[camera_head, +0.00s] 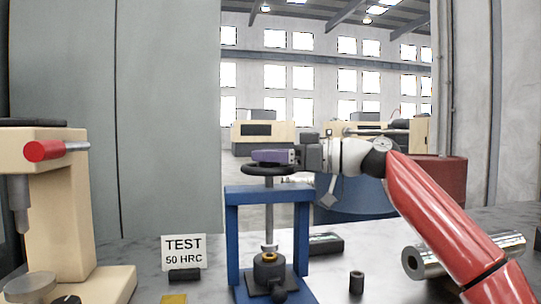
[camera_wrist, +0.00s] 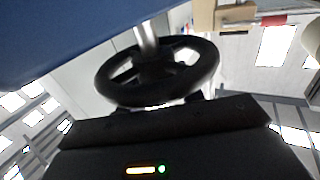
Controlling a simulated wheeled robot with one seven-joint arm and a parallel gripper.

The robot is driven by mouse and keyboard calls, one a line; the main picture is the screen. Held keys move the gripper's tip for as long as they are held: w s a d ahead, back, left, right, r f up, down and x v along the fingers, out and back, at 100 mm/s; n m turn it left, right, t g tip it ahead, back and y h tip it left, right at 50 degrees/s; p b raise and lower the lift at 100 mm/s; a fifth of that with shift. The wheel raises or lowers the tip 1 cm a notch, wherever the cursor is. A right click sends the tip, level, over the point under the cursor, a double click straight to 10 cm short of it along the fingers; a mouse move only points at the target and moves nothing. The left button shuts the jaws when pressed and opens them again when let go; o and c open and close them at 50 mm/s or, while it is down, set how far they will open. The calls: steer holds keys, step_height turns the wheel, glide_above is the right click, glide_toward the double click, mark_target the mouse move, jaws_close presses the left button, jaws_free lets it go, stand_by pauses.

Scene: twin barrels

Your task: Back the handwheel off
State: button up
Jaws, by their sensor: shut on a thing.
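The black handwheel (camera_head: 262,170) sits level on top of a vertical metal screw (camera_head: 268,205) in a blue press frame (camera_head: 232,235). My gripper (camera_head: 272,156) reaches in from the right at the wheel's height and is shut on its rim. The jaws hide part of the wheel's top. In the wrist view the handwheel (camera_wrist: 112,88) shows as a dark ring with spokes and a metal shaft. Its near rim meets my gripper (camera_wrist: 165,104); the exact contact is dark there. Below the screw, a dark block with a brass ring (camera_head: 267,258) stands on the press base.
A cream hardness tester (camera_head: 60,200) with a red-ended bar stands at left. A "TEST 50 HRC" sign (camera_head: 184,252), a small black cylinder (camera_head: 356,282), a dark block (camera_head: 326,243) and a metal cylinder (camera_head: 415,263) are on the bench. Blue and red barrels (camera_head: 440,172) stand behind.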

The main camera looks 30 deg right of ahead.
steer(key=shift+n+g+y, duration=0.8)
steer(key=shift+g, duration=0.4)
steer(key=o, duration=1)
steer(key=shift+v, duration=3.9)
steer(key=shift+f, duration=0.15)
